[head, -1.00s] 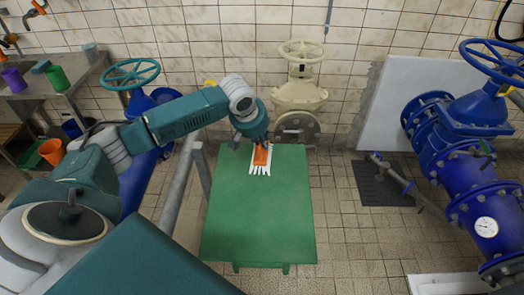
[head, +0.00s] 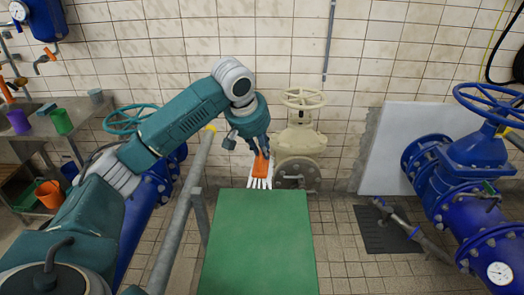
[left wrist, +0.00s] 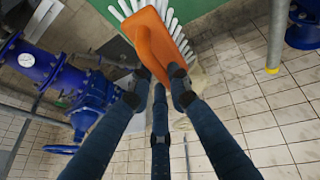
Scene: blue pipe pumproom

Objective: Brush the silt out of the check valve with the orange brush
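The orange brush (head: 261,166) with long white bristles is held by its handle in my left gripper (head: 256,148). The bristles point down and toward me, over the far edge of the green table. In the left wrist view the fingers (left wrist: 158,82) close around the handle of the orange brush (left wrist: 155,38), its bristles fanning out beyond it. A cream valve (head: 300,132) with a round grey flange (head: 297,173) stands at the wall, just right of the brush and apart from it in the picture. I cannot tell whether this is the check valve; no silt is discernible. My right gripper is not in view.
The green table (head: 257,240) is bare. A grey rail (head: 188,195) stands left of it. Blue pipework with a handwheel (head: 490,105) and a gauge fills the right side. Cups (head: 61,121) stand on a bench at left.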

